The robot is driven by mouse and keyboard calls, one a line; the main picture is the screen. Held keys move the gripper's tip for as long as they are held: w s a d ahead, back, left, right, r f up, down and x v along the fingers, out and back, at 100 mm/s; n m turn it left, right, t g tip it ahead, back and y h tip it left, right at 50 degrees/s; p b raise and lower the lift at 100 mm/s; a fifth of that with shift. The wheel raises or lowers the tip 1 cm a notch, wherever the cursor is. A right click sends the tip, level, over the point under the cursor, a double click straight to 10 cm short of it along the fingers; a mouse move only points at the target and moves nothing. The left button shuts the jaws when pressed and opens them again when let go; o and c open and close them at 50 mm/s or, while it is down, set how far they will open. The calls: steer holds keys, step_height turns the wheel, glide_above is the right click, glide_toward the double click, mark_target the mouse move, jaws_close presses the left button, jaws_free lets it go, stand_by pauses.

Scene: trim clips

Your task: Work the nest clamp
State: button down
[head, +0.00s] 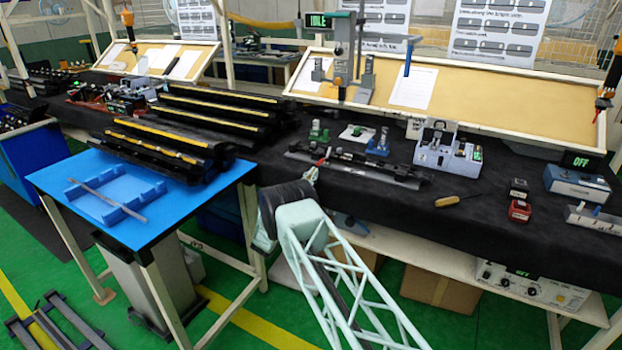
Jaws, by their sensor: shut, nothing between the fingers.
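A long dark fixture with small metal parts along it (370,167) lies on the black-covered bench, in the middle of the head view. At its left end is a small clamp-like part with a red tip (320,162), probably the nest clamp; it is too small to tell whether it is open or closed. My mint-green lattice arm rises from the bottom right, and its dark upper section ends just in front of that left end. Contact with the clamp cannot be told.
Small green, white and blue fixtures (357,134) stand behind. A grey-white device (440,152) stands to the right, with a yellow-handled tool (458,200) before it. Black trim rails (165,146) lie at left, by a blue table (98,225). A display post reads IDLE (320,21).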

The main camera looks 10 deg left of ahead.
steer(key=shift+r, duration=0.15)
stand_by(0.3)
steer(key=shift+s+r+g+p, duration=0.1)
steer(key=shift+r+g+p, duration=0.1)
steer(key=shift+g+p, duration=0.15)
